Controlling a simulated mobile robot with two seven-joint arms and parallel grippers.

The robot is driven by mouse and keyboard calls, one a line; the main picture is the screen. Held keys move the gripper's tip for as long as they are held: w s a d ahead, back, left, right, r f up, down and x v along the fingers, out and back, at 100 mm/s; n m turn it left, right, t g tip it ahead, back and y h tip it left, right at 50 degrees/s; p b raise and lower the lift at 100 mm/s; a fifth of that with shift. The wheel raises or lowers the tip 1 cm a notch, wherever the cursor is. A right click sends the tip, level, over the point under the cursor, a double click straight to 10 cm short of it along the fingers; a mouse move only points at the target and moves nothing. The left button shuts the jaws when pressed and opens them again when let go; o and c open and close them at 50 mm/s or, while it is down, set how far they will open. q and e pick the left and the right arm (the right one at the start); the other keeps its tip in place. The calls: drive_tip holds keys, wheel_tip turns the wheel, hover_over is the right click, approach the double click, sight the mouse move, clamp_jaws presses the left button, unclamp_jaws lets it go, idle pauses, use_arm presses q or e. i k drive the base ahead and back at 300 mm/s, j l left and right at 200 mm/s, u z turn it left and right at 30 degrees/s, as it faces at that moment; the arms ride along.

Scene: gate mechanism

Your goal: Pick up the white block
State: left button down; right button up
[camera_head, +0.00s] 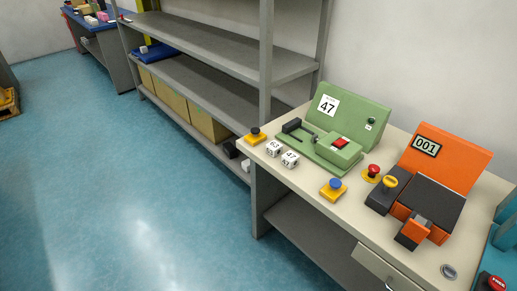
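Two small white blocks with dark numbers lie side by side near the left front edge of the beige table (335,195). The left white block (273,149) has numbers too small to read surely. The right white block (290,159) seems to read 47 on its top. They stand in front of a green machine (347,117) with a 47 label, a red button and a dark slide piece (291,126). Neither of my grippers shows in the head view.
A yellow box with a dark knob (255,136) and one with a blue button (334,188) flank the blocks. An orange machine (450,157) reading 001 and a red button (373,171) stand right. Grey shelves (215,50) rise behind left; the blue floor (130,190) is clear.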

sight(274, 148)
drive_tip(key=i+j+z, duration=0.25)
drive_tip(key=j, duration=0.35)
drive_tip(key=i+j+z, duration=0.3)
drive_tip(key=j, duration=0.35)
drive_tip(key=i+j+z, duration=0.15)
drive_tip(key=j, duration=0.2)
drive_tip(key=i+j+z, duration=0.1)
drive_tip(key=j, duration=0.3)
drive_tip(key=i, duration=0.05)
